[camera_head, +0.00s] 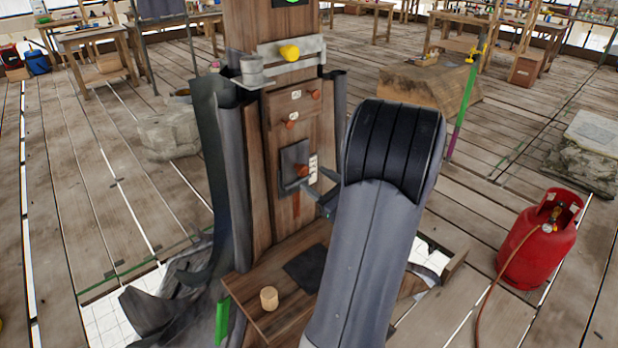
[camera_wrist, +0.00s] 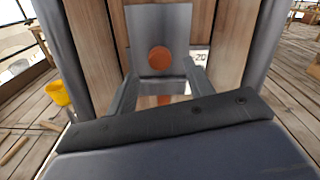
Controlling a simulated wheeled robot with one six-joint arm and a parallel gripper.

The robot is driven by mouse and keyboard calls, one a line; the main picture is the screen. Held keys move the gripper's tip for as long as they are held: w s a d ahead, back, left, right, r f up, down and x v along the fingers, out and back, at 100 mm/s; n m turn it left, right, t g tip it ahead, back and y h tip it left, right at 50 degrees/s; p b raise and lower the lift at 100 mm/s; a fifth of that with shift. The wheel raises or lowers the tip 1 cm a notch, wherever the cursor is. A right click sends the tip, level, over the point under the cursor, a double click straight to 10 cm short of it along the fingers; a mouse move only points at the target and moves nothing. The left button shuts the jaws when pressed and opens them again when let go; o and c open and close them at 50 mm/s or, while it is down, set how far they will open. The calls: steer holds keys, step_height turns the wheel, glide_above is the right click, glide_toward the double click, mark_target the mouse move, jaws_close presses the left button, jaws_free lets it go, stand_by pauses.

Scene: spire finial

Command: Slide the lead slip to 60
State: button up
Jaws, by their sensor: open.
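The lead slip (camera_head: 294,158) is a dark grey plate on the upright wooden board, with a round orange-red knob (camera_head: 302,170) on it. It also shows in the wrist view as a grey plate (camera_wrist: 145,25) with its knob (camera_wrist: 158,59). A white scale strip (camera_head: 313,168) runs beside its right edge; in the wrist view a mark (camera_wrist: 199,57) seems to read 20. My gripper (camera_head: 316,186) is open in front of the board. In the wrist view its fingers (camera_wrist: 160,78) stand left and right of the knob, slightly below it; contact cannot be told.
Two more orange knobs (camera_head: 290,124) and a yellow knob (camera_head: 289,52) sit higher on the board. A wooden shelf (camera_head: 262,318) below carries a small wooden cylinder (camera_head: 269,298) and a dark sheet (camera_head: 306,268). A red gas cylinder (camera_head: 535,250) stands at right.

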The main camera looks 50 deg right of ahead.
mark_target(305, 169)
steer(key=s, duration=0.6)
steer(key=shift+a+b, duration=0.35)
steer(key=shift+b, duration=0.1)
steer(key=w+p, duration=0.1)
steer(key=w, duration=0.2)
steer(key=w+d+p, duration=0.1)
steer(key=w, duration=0.3)
steer(key=w+r+p, duration=0.1)
steer(key=w, duration=0.3)
steer(key=shift+d, duration=0.15)
steer(key=shift+s+r+p, duration=0.15)
steer(key=shift+r+p, duration=0.5)
steer(key=shift+p, duration=0.2)
steer(key=shift+f, duration=0.1)
